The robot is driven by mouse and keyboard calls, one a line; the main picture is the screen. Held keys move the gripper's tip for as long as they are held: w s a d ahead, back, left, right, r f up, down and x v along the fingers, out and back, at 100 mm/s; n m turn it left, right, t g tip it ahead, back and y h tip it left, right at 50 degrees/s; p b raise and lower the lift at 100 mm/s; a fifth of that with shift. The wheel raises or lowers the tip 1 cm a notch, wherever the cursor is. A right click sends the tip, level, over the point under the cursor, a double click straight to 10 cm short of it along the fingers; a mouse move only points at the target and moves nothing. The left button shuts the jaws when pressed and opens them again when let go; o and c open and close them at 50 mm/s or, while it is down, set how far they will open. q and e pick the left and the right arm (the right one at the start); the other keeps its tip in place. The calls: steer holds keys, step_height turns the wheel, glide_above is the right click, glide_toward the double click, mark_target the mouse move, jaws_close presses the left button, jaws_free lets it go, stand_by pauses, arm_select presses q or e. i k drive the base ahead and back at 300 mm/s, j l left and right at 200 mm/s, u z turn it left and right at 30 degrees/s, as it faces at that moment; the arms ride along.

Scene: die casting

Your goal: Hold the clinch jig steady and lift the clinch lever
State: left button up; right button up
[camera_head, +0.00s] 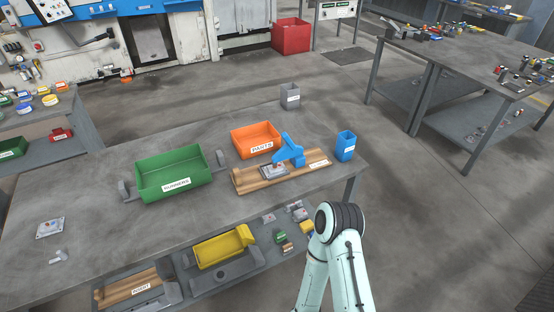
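The clinch jig (250,185), a wooden base, lies on the grey work table near its right end. A white label shows at its right side. The blue clinch lever (290,150) stands up from the jig, with its upper end leaning up and to the left. A small light-grey plate with a reddish mark (273,170) sits on the base just left of the lever. One of my arms enters from the bottom right, below the jig and apart from it. Only its links and a dark joint show. Neither of my grippers is in view.
On the table are a green runners bin (172,178), an orange parts bin (255,139), a blue cup (346,146) and a grey cup (290,96). A flat part (50,227) lies at the left. A yellow bin (222,248) stands on the lower shelf.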

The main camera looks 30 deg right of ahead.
mark_target(289, 150)
steer(key=i+l, duration=0.15)
steer(key=l, duration=0.2)
steer(key=i+l, duration=0.2)
steer(key=l, duration=0.15)
steer(key=i+l, duration=0.15)
steer(key=l, duration=0.2)
steer(key=i+l, duration=0.15)
steer(key=l, duration=0.2)
steer(key=i+l, duration=0.15)
steer(key=l, duration=0.2)
